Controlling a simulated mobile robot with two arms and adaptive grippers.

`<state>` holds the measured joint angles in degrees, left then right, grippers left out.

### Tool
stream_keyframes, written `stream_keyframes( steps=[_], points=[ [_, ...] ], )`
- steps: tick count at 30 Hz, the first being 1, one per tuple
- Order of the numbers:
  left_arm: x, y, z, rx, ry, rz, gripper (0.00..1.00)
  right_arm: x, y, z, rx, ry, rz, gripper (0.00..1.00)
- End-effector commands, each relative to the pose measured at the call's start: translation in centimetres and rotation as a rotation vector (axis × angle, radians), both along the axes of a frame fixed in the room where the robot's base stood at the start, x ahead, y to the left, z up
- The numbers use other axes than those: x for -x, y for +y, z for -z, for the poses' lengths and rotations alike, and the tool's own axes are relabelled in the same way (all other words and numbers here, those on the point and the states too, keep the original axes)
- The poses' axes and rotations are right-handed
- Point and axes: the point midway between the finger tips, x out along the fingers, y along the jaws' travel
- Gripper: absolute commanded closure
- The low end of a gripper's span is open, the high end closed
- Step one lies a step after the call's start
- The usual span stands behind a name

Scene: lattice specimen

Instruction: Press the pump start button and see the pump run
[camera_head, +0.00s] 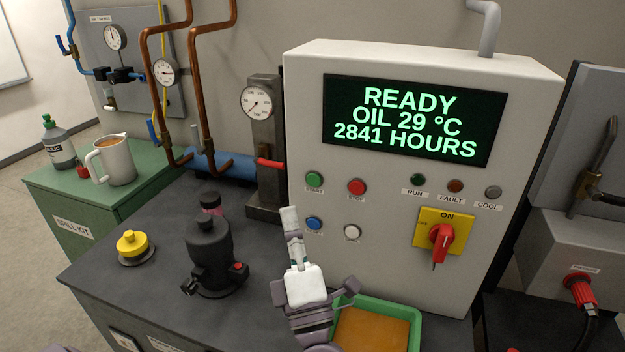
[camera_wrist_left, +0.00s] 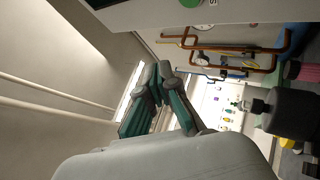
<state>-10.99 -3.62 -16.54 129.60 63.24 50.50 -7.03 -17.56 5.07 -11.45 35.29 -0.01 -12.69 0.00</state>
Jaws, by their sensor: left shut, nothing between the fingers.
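The white control cabinet (camera_head: 385,220) carries a green START button (camera_head: 314,180) at the upper left of its button group, beside a red STOP button (camera_head: 356,187). My left gripper (camera_head: 290,217) is shut and empty, pointing up just below and left of START, apart from it in the picture. The left wrist view shows the closed fingers (camera_wrist_left: 158,75) and a green button (camera_wrist_left: 191,3) at the top edge. The display (camera_head: 408,120) reads READY, OIL 29 °C, 2841 HOURS. The RUN lamp (camera_head: 418,180) looks dark green and unlit. My right gripper is not in view.
A blue button (camera_head: 314,224) and a white button (camera_head: 352,232) sit below. A red rotary switch (camera_head: 441,238) is right of them. A green tray (camera_head: 412,313), a black pump-like unit (camera_head: 209,245) and a yellow knob (camera_head: 132,244) occupy the dark bench. A gauge column (camera_head: 263,150) stands left of the cabinet.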

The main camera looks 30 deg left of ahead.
Motion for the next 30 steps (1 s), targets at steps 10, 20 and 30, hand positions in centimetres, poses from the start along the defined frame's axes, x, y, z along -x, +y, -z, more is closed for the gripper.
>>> stream_keyframes(
  steps=[10, 20, 30],
  points=[
    [-4.8, 1.2, -0.1, 0.000, -0.002, -0.002, 1.00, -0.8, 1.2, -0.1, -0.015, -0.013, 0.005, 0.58],
    [-7.2, 1.8, -0.1, 0.001, -0.001, 0.000, 1.00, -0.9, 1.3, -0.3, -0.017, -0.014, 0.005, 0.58],
    [-7.4, 1.8, 0.0, 0.002, 0.000, 0.000, 1.00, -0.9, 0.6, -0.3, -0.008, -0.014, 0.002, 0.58]
  ],
)
